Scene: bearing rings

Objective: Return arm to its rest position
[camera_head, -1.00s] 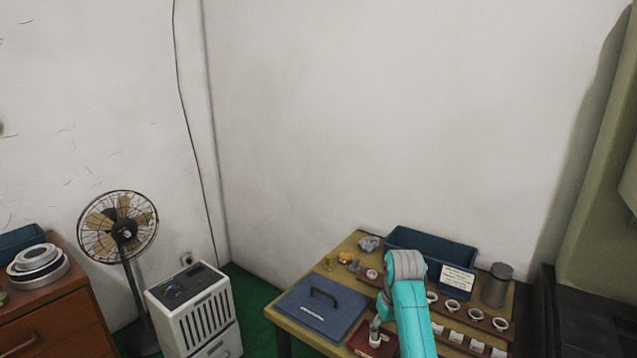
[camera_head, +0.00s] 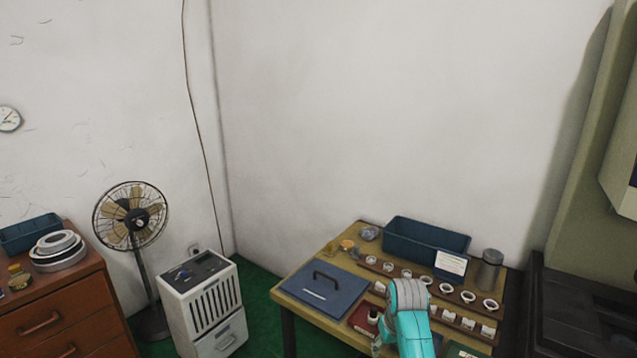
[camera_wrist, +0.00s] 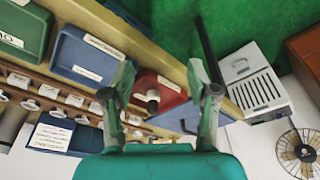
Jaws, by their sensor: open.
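My teal arm (camera_head: 408,322) reaches over the front of the workbench (camera_head: 325,262) in the head view. It is bent, with its grey joint uppermost. My gripper (camera_wrist: 160,75) shows in the wrist view with its two fingers spread apart and nothing between them. A red tray (camera_wrist: 168,97) with a small dark and pale object on it lies beyond the fingers on the bench. Several bearing rings (camera_head: 490,305) sit in a row on a wooden rail, with white labels in front of them. The arm hides part of the bench front.
A blue bin (camera_head: 425,243) and a grey canister (camera_head: 489,269) stand at the back of the bench. A blue panel with a handle (camera_head: 325,291) lies at its left. A white cabinet (camera_head: 205,300), a fan (camera_head: 130,215) and a wooden drawer unit (camera_head: 60,315) stand further left.

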